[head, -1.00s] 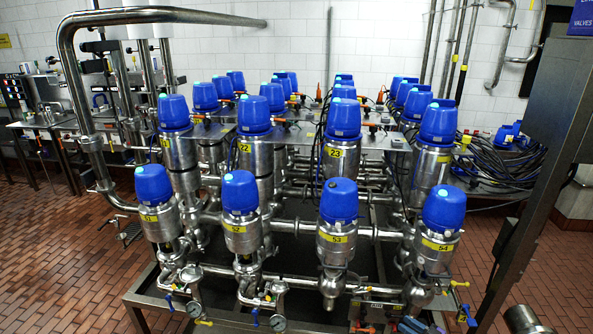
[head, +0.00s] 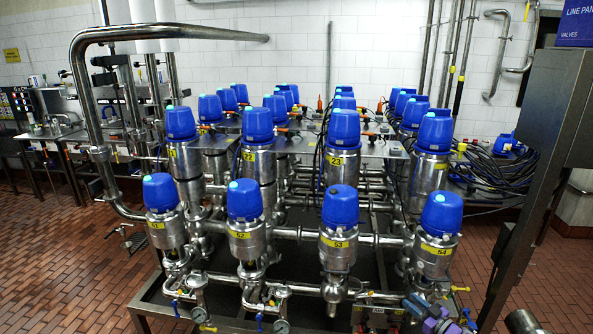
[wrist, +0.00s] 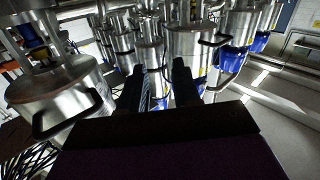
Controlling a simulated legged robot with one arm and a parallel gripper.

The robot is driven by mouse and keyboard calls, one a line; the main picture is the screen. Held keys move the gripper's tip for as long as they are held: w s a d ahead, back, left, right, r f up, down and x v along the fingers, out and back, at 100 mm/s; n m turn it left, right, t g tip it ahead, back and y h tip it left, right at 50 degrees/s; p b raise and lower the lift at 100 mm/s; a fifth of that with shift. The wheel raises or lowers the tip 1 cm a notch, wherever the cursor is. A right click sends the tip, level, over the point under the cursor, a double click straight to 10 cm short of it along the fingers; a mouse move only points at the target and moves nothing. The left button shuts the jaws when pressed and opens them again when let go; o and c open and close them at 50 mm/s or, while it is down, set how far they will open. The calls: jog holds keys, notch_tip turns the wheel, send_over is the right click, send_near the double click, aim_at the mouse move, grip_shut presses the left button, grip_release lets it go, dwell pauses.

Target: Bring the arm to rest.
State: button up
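My gripper (wrist: 157,75) shows in the wrist view as two dark fingers standing apart, with a gap and nothing held between them. Its dark purple body fills the bottom of that view. In the head view, a purple and dark part of my arm (head: 437,319) shows low at the right, in front of valve 54 (head: 436,239). The rest of the arm is out of the picture. In the wrist view, steel valve bodies (wrist: 60,98) lie beyond and beside the fingers. I cannot tell whether the fingers touch any of them.
Rows of blue-capped valves, with valve 53 (head: 339,242) in front, stand on a steel frame. A dark post (head: 541,185) rises at the right. Black cables (head: 495,167) lie on a bench behind. Brick floor (head: 70,255) is open at the left.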

jog(key=w+r+m+h, duration=0.1)
jog(key=w+r+h, duration=0.2)
jog(key=r, duration=0.3)
jog(key=w+a+r+m+t+h, duration=0.1)
jog(key=w+r+m+h, duration=0.15)
jog(key=r, duration=0.35)
jog(key=w+r+m+h, duration=0.1)
jog(key=w+r+h, duration=0.15)
jog(key=r, duration=0.35)
jog(key=s+a+r+m+g+h, duration=0.2)
jog(key=s+a+r+m+g, duration=0.15)
jog(key=s+a+r, duration=0.35)
jog(key=s+a+r+g, duration=0.1)
jog(key=s+a+g, duration=0.3)
jog(key=s, duration=1.5)
jog(key=s+a+r+g, duration=0.1)
jog(key=s+a+g, duration=0.4)
jog(key=s, duration=1.4)
jog(key=s+a+g, duration=0.5)
jog(key=s+a, duration=0.5)
jog(key=s, duration=0.9)
jog(key=shift+r+n+y, duration=0.4)
